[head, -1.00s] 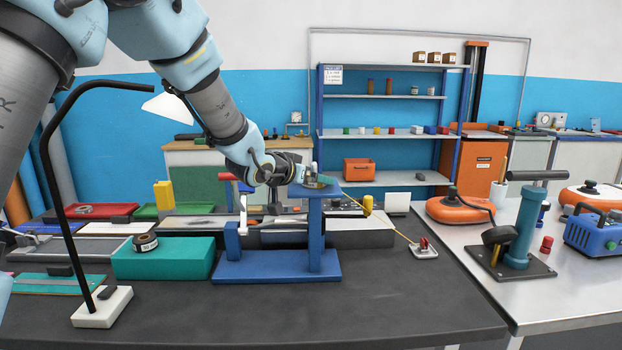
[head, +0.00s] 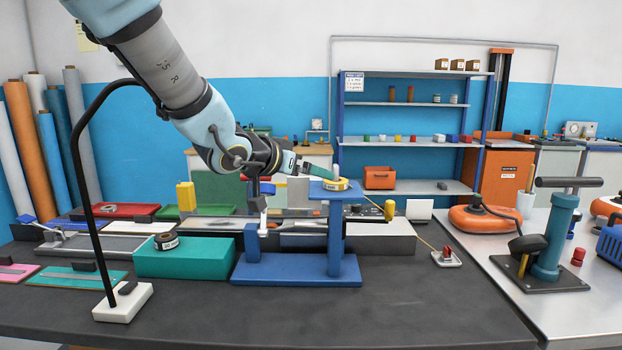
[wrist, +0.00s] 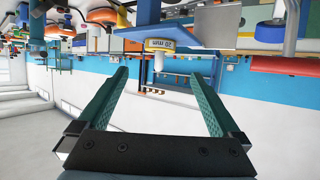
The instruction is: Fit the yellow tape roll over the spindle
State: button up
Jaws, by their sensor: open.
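The yellow tape roll (head: 336,185) lies flat on the top plate of the blue stand (head: 335,235). In the wrist view, which is upside down, the roll (wrist: 159,45) shows its printed label against the stand's plate (wrist: 190,41).
A black lamp arm (head: 83,180) rises at the front left. A yellow knob (head: 390,209) and a blue pump (head: 550,240) are to the right. The front of the dark table is clear.

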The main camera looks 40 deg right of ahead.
jog(key=shift+a+r, duration=0.1)
jog(key=shift+a, duration=0.1)
jog(key=w+a+f+n+t+y, duration=0.1)
jog(key=w+a+f+n+y, duration=0.2)
jog(key=a, duration=0.5)
jog(key=w+a+f+n+t+y, duration=0.1)
jog(key=w+a+f+n+y, duration=0.15)
jog(key=w+a, duration=0.4)
jog(key=w+a+f+n+t+y, duration=0.1)
jog(key=w+a+f+y, duration=0.2)
jog(key=a, duration=0.6)
jog(key=s+a+f+n+g+y, duration=0.1)
jog(key=s+a+f+n, duration=0.1)
jog(key=a, duration=0.5)
jog(key=s+a+f+n+g+y, duration=0.2)
jog(key=s+a+f, duration=0.2)
jog(key=a, duration=0.4)
jog(key=s+a+f+n+g+y, duration=0.1)
jog(key=s+a+f+n+g, duration=0.1)
jog(key=s+a, duration=0.3)
jog(key=a+f+n, duration=0.1)
jog(key=a, duration=0.2)
jog(key=shift+s+a+f, duration=0.2)
jog(key=shift+s+a, duration=0.05)
jog(key=shift+s, duration=0.1)
